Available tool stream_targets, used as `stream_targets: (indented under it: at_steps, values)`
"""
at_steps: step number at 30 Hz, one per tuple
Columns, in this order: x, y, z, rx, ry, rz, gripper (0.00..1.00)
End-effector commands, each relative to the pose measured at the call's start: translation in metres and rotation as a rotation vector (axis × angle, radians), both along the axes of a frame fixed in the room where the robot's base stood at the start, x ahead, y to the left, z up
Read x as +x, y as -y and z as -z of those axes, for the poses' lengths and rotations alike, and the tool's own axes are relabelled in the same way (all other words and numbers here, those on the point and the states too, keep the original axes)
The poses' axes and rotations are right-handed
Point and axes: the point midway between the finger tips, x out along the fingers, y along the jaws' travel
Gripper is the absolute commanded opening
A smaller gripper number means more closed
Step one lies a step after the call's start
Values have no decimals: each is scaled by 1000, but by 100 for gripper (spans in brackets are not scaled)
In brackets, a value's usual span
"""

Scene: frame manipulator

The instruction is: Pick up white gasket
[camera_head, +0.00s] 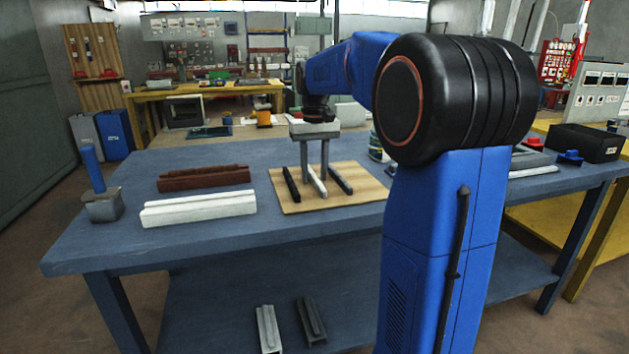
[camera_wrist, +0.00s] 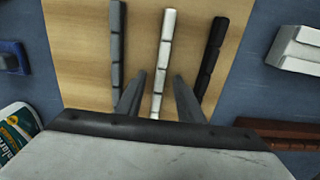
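The white gasket (camera_head: 317,184) is a thin strip lying on a wooden board (camera_head: 365,186), between a black gasket (camera_head: 291,185) and a grey gasket (camera_head: 340,179). In the wrist view the white gasket (camera_wrist: 166,40) runs up from between my fingertips. My gripper (camera_head: 314,174) points down over the board. In the wrist view my gripper (camera_wrist: 159,78) is open, one finger on each side of the white strip, with gaps visible. I cannot tell how far the fingertips are above the board. The strip's near end is hidden behind the gripper body.
In the wrist view the grey gasket (camera_wrist: 117,45) is left of the fingers and the black gasket (camera_wrist: 212,50) right. White (camera_head: 198,209) and brown (camera_head: 203,178) profile blocks lie left of the board on the blue table (camera_head: 270,240). A can (camera_head: 378,147) stands behind, right.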

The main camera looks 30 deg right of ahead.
Motion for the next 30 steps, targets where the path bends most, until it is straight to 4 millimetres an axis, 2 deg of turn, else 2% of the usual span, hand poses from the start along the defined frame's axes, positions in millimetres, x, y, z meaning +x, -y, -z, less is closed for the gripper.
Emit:
stream_targets:
  at_steps: [5, 9, 20, 25, 30]
  values:
    - [0, 0, 0, 0, 0, 0, 34]
    - [0, 0, 0, 0, 0, 0, 1]
    - [0, 0, -3, 0, 1, 0, 0]
    - [1, 0, -21, -1, 3, 0, 0]
    - [1, 0, -52, -1, 4, 0, 0]
